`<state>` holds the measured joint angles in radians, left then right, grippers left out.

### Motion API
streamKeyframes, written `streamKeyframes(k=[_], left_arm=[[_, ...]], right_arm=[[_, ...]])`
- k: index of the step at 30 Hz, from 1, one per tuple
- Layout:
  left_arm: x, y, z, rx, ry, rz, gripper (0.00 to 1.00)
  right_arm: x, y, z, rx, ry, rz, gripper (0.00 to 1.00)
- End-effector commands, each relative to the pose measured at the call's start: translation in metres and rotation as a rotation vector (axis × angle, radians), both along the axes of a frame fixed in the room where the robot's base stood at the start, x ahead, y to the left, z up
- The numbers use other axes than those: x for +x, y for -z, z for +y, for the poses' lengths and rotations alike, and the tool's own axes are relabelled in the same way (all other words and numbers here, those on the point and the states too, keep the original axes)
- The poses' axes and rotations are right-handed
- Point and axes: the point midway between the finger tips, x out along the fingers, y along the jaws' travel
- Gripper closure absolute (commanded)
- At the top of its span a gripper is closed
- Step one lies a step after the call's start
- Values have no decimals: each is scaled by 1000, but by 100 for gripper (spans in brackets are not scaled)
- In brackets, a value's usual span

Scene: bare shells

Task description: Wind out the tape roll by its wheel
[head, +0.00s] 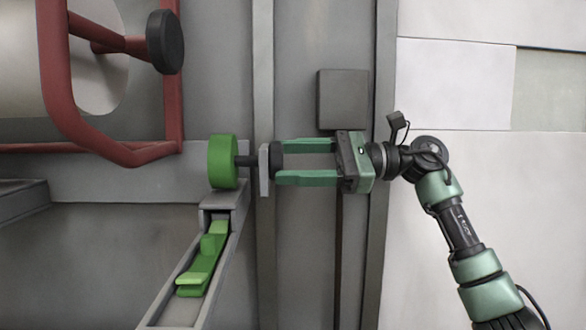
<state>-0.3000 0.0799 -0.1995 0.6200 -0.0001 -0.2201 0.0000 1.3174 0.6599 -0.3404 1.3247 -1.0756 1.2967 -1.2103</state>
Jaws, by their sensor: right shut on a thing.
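A bright green round wheel (222,161) stands edge-on left of centre, at the end of a short black shaft (247,161). The shaft runs to a grey upright plate (264,169). On the plate's right side my right gripper (278,162) comes in level from the right, its two green fingers above and below a dark knob (281,159), shut on it. A large pale roll (70,70) lies at upper left behind a dark red tube frame; I cannot tell which is the tape roll. My left gripper is not in view.
A black disc (165,41) sits on a red rod by the roll. Below the green wheel, a stepped green piece (204,262) lies in a slanted grey channel (170,308). A grey box (342,99) is just above my right gripper. Pale wall fills the right.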

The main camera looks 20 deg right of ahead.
Motion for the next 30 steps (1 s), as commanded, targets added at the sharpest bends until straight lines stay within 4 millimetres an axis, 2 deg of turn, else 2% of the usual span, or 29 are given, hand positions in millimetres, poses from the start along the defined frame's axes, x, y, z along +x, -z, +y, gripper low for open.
streamKeyframes(k=[6, 15, 30], left_arm=[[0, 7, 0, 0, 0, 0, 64], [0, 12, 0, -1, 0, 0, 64], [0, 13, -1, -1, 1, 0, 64]], right_arm=[[0, 2, 0, -51, -1, -171, 83], [0, 1, 0, -97, -1, -331, 83], [0, 1, 0, -118, -1, -399, 83]])
